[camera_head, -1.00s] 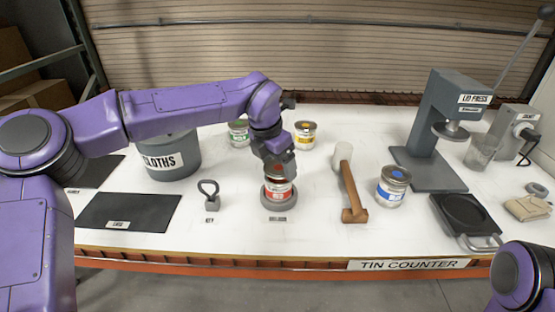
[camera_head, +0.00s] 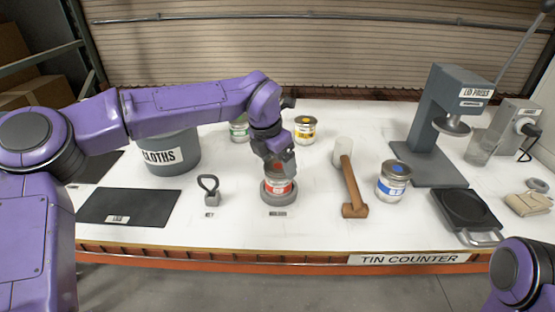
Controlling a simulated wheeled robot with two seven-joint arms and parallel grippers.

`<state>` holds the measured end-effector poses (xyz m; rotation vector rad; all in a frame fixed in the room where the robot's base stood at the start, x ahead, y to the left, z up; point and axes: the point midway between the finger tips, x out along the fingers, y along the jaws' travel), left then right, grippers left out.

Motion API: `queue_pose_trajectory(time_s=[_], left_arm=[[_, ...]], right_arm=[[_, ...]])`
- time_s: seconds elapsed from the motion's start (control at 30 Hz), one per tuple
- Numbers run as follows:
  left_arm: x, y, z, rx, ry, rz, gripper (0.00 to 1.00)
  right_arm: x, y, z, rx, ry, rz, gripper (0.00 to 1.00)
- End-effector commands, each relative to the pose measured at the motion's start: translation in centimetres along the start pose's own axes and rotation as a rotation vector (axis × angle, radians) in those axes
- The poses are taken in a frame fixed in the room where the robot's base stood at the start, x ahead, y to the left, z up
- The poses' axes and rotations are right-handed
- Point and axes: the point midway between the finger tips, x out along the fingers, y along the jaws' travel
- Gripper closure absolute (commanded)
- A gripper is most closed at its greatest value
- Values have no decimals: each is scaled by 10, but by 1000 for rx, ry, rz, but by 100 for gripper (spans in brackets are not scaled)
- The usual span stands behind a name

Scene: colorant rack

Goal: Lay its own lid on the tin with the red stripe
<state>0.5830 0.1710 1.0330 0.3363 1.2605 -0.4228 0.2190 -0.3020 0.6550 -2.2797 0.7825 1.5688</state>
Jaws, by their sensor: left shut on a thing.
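The tin with the red stripe (camera_head: 279,187) stands upright in a round grey holder (camera_head: 279,199) near the front middle of the counter. My left gripper (camera_head: 279,169) points down right over the tin's mouth. It is shut on the tin's lid (camera_head: 278,166), of which only a small reddish patch shows between the fingers. The fingers hide most of the lid and the tin's rim, so I cannot tell whether the lid touches the rim. My right gripper is out of view; only part of my right arm shows at the lower right.
A black mat (camera_head: 128,207) lies bare at left. Around are a key-like tool (camera_head: 210,189), a cloths bin (camera_head: 172,155), a mallet (camera_head: 352,185), blue (camera_head: 393,183), yellow (camera_head: 305,131) and green (camera_head: 239,131) tins, a lid press (camera_head: 440,120) and a black plate with a handle (camera_head: 466,208).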

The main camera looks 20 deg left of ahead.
Motion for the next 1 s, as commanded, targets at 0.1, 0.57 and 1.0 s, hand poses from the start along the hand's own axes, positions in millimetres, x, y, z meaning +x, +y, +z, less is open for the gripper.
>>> queue_pose_trajectory(time_s=[0.1, 0.57, 1.0], left_arm=[[1, 0, 0, 0, 0, 0, 51], [-4, 0, 0, -2, -1, 1, 0], [-94, 0, 0, -1, -2, 1, 0]], right_arm=[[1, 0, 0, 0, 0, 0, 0], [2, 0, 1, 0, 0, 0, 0], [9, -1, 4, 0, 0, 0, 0]])
